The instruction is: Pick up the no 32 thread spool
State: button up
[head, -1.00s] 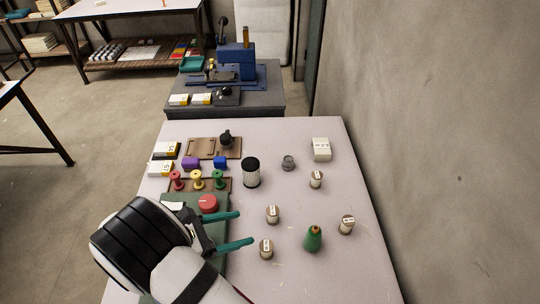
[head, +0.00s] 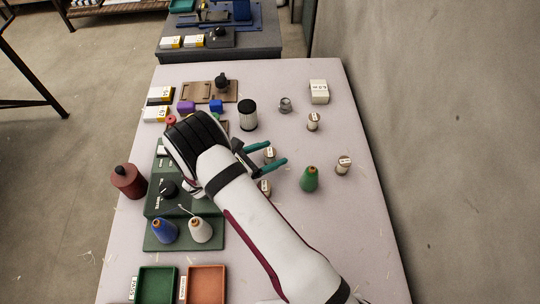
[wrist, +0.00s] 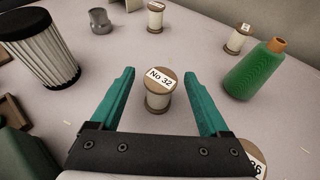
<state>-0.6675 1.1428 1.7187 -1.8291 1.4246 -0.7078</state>
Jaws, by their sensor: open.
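The no 32 thread spool (wrist: 158,98) stands upright on the table in the wrist view, its "No 32" label on top. It sits between the two teal fingers of my gripper (wrist: 159,74), with visible gaps on both sides. My gripper is open and empty. In the head view my gripper (head: 276,155) has its fingers either side of a pale spool (head: 270,154), which looks like the same one. Whether the fingers are low enough to be level with it is hard to tell.
A spool ending in "36" (wrist: 252,158) is close beside my right finger in the wrist view. A green thread cone (wrist: 256,70) stands to the right. A black-capped ribbed cylinder (wrist: 38,48) stands to the left. Other spools (head: 343,166) are farther off on the table (head: 340,235).

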grip_shut()
dwell(0.3)
